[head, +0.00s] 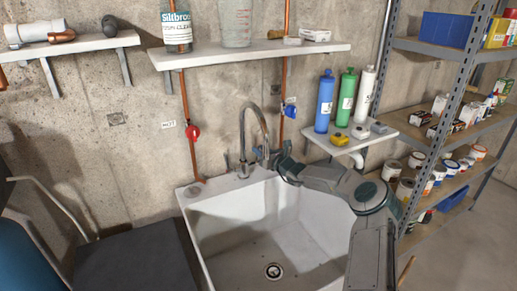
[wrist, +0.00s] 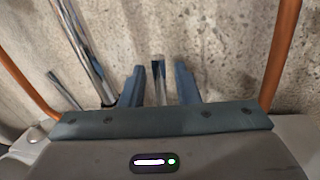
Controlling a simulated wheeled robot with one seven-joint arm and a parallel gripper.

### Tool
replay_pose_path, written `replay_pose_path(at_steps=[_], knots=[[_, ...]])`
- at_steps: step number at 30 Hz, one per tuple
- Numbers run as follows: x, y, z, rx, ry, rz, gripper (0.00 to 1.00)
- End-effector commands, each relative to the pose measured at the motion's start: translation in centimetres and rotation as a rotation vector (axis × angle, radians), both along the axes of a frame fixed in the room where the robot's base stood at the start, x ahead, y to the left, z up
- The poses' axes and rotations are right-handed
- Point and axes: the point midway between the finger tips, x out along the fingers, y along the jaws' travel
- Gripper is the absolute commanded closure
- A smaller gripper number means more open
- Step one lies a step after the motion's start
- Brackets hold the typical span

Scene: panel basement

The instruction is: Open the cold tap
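A chrome faucet (head: 243,140) with a tall curved spout stands at the back rim of the white sink (head: 190,196). In the wrist view its spout (wrist: 84,48) and a left lever (wrist: 64,90) show on the left. A second, upright metal lever (wrist: 158,82) shows between my fingers, with a gap on both sides. My gripper (head: 283,153) is open just right of the faucet; its fingers (wrist: 158,88) also show in the wrist view. In the head view my gripper hides most of the right lever. A blue valve handle (head: 290,110) sits on the right copper pipe.
A red valve (head: 192,132) beside a HOT label (head: 168,124) is on the left copper pipe. A small shelf (head: 372,137) with several bottles is right of my gripper. A wall shelf (head: 250,53) hangs above. A metal rack (head: 455,120) stands at right.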

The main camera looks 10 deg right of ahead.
Motion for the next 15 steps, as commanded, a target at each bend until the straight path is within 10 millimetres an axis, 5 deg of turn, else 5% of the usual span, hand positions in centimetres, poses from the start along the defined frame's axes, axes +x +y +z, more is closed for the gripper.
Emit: replay_pose_path(at_steps=[15], knots=[[1.13, 0.70, -0.01, 0.000, 0.000, 0.000, 0.71]])
